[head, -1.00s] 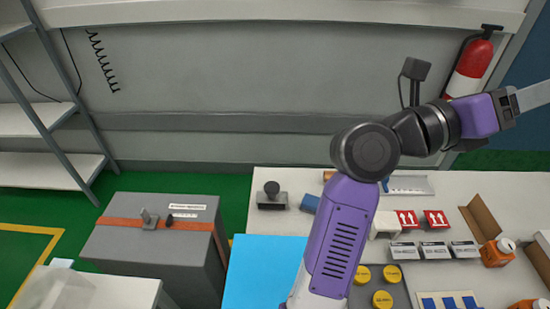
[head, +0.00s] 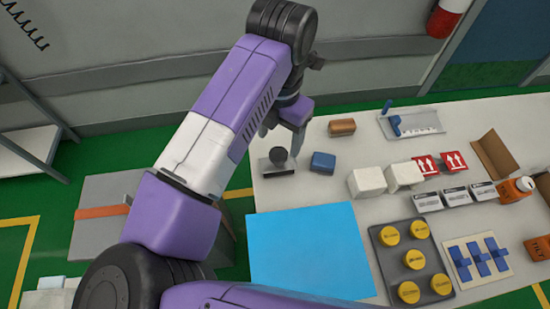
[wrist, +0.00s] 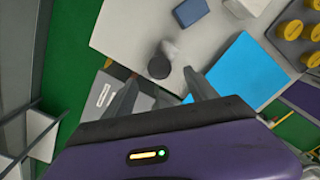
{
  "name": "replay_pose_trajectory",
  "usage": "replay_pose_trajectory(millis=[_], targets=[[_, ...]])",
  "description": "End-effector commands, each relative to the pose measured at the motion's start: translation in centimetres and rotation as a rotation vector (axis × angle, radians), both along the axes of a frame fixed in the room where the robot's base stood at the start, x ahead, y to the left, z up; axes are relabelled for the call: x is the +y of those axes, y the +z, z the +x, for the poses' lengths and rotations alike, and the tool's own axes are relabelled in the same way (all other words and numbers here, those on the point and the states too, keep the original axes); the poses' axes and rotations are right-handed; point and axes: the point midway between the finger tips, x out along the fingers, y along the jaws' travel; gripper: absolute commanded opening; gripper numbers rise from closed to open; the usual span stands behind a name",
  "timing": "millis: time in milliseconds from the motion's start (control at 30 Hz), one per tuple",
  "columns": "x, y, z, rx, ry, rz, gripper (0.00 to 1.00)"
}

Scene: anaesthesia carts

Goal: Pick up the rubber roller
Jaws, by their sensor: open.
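A dark round-topped piece on a flat grey base (head: 278,160) stands near the table's far left corner; its dark top also shows in the wrist view (wrist: 158,66). A blue piece with an upright handle (head: 394,125) lies on a grey tray farther right. I cannot tell for sure which of these is the rubber roller. My gripper (head: 282,138) is open and empty, pointing down above the dark-topped piece. In the wrist view its fingers (wrist: 160,76) stand apart, with the dark top between their tips in the picture; I see no contact.
A blue block (head: 323,162), a brown block (head: 342,127) and white boxes (head: 367,182) lie to the right. A blue mat (head: 305,250) is in front, beside a holder with yellow caps (head: 390,237). A grey case (head: 100,215) stands left of the table.

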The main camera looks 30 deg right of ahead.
Motion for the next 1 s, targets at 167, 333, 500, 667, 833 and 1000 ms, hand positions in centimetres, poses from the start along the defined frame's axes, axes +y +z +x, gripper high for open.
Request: replay_pose_trajectory(millis=[167,333,500,667,833,1000], targets=[[0.0,-1.8,-0.1,0.006,-0.001,0.0,0.66],[-0.1,-3.3,-0.1,0.006,-0.001,-0.003,0.66],[-0.1,-5.6,0.0,0.007,0.0,-0.004,0.66],[0.0,-7.2,0.1,0.005,0.0,-0.003,0.66],[0.0,-7.6,0.1,0.003,-0.001,-0.002,0.66],[0.0,-7.5,0.1,0.003,-0.001,-0.002,0.52]])
